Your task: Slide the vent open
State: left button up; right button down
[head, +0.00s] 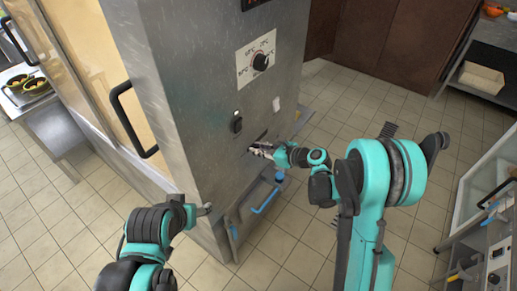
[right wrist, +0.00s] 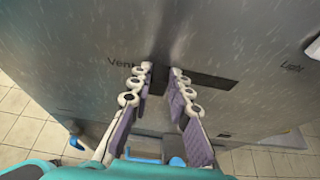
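The vent is a dark horizontal slot (right wrist: 212,88) in the steel cabinet front, with the word "Vent" (right wrist: 122,63) at its left in the right wrist view. My right gripper (right wrist: 161,71) has its fingers apart, one on each side of the slot's left part. A dark narrow shape shows between the fingertips; I cannot tell whether they touch it. In the head view my right gripper (head: 259,151) is at the cabinet front, just below a dark slot (head: 262,136). My left gripper (head: 205,210) is low by the cabinet's corner, too small to read.
The steel cabinet (head: 190,85) carries a temperature dial (head: 260,62) and a dark switch (head: 237,122) above the slot. A blue handle (head: 265,201) is below. A door with a black handle (head: 131,118) is at left. Tiled floor (head: 330,110) is open at right.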

aim_at(265, 132)
jog(key=w+d, duration=0.3)
jog(key=w, duration=0.2)
jog(key=w+d, duration=0.2)
jog(key=shift+w+d, duration=0.3)
jog(key=c, duration=1.5)
grip_release()
jog(key=shift+o, duration=0.5)
jog(key=shift+w, duration=0.1)
jog(key=v, duration=1.2)
